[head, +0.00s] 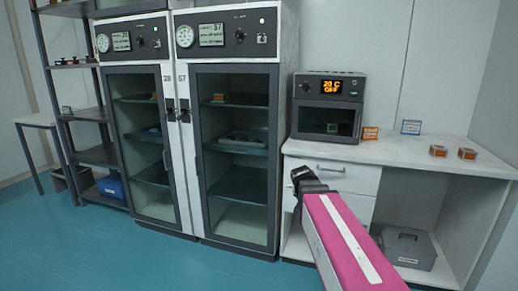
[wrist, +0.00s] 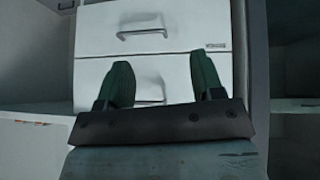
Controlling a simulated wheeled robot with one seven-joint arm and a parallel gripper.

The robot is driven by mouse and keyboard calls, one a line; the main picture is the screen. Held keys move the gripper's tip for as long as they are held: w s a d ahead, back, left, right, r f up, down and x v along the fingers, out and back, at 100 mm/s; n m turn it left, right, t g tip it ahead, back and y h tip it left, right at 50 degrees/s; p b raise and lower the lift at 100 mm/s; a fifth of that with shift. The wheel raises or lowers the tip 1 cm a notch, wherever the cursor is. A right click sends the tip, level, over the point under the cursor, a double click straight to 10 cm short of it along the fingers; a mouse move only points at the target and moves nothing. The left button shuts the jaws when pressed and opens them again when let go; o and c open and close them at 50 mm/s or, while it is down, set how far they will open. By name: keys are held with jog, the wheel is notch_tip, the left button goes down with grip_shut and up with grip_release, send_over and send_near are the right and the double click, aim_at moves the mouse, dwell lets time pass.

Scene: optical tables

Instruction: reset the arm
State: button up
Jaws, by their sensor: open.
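My arm, pink with a white stripe, reaches in from the lower right of the head view. Its end, my gripper (head: 305,178), is dark and sits in front of the white drawer unit below the counter. In the wrist view my gripper (wrist: 162,88) shows two dark green fingers standing wide apart with nothing between them. Beyond the fingers is the white drawer unit (wrist: 190,68) with metal handles. Its top drawer (head: 345,177) also shows in the head view, closed, partly behind my arm.
Two tall glass-door cabinets (head: 187,140) stand left, doors closed. A small oven (head: 328,85) reading "20 C OFF" stands on the white counter (head: 420,148), with several small orange-and-dark blocks. A grey box (head: 408,248) sits under the counter. The blue floor (head: 80,245) is clear at front left.

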jog(key=s+a+f+n+g+y, duration=0.1)
jog(key=s+f+n+g+y, duration=0.2)
jog(key=s+f, duration=1.3)
jog(key=f+g, duration=0.1)
jog(key=g, duration=0.2)
jog(key=shift+s+a, duration=0.2)
jog(key=shift+a, duration=0.1)
dwell(1.1)
